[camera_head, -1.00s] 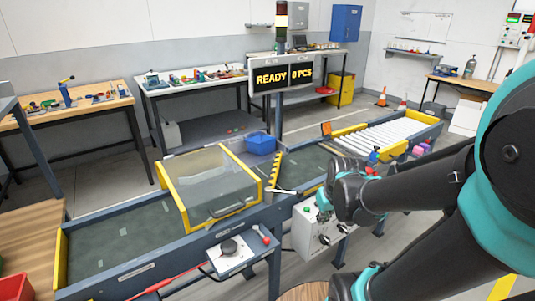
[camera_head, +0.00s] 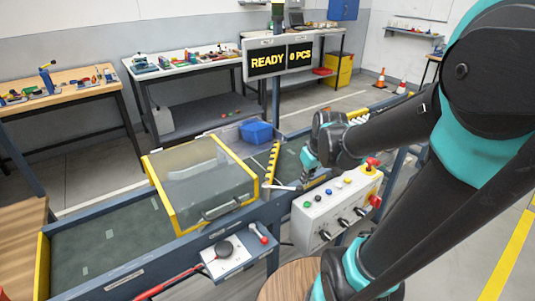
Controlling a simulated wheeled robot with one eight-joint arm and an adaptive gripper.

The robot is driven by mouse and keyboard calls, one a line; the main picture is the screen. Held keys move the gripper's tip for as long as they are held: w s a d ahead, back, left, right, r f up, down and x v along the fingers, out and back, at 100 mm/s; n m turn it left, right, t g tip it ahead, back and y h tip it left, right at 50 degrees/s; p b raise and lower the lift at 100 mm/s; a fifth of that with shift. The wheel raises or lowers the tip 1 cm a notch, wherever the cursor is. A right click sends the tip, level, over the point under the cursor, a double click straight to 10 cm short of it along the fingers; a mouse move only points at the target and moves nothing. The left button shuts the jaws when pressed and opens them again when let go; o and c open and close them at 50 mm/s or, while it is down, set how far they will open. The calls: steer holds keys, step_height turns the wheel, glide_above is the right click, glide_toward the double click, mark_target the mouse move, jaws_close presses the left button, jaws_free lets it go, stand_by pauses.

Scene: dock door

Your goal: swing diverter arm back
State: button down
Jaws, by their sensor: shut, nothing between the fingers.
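The diverter arm (camera_head: 272,163) is a yellow bar with black stripes. It stands across the conveyor just right of the clear yellow-framed cover, in the middle of the view. A pale lever (camera_head: 284,188) sticks out from its near end over the conveyor's front rail. My gripper (camera_head: 308,174) is over the conveyor just right of the diverter arm and lever. Its fingers look shut with nothing between them and point down. The fingertips are small and partly dark, so I cannot tell whether they touch the lever.
A grey control box (camera_head: 330,215) with several buttons and a red mushroom button (camera_head: 372,163) hangs on the conveyor's front. A blue bin (camera_head: 256,131) sits behind the diverter arm. The display (camera_head: 280,60) reads READY 0 PCS. The clear cover (camera_head: 200,175) stands left.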

steer(key=w+a+r+n+g+y, duration=0.1)
steer(key=w+a+r+n, duration=0.3)
steer(key=w+a+n, duration=0.1)
steer(key=w+a+r+n+g+y, duration=0.1)
steer(key=w+a+r+n, duration=0.4)
steer(key=w, duration=0.5)
steer(key=a, duration=0.2)
steer(key=shift+w+a+n+g, duration=0.25)
steer(key=shift+a+n+g, duration=0.05)
steer(key=shift+a, duration=0.1)
steer(key=x, duration=1)
steer(key=shift+a+f, duration=0.15)
steer(key=shift+a, duration=0.1)
steer(key=d, duration=0.3)
steer(key=shift+s+r, duration=0.2)
steer(key=shift+s+d, duration=0.15)
steer(key=shift+d, duration=0.4)
steer(key=shift+d, duration=0.1)
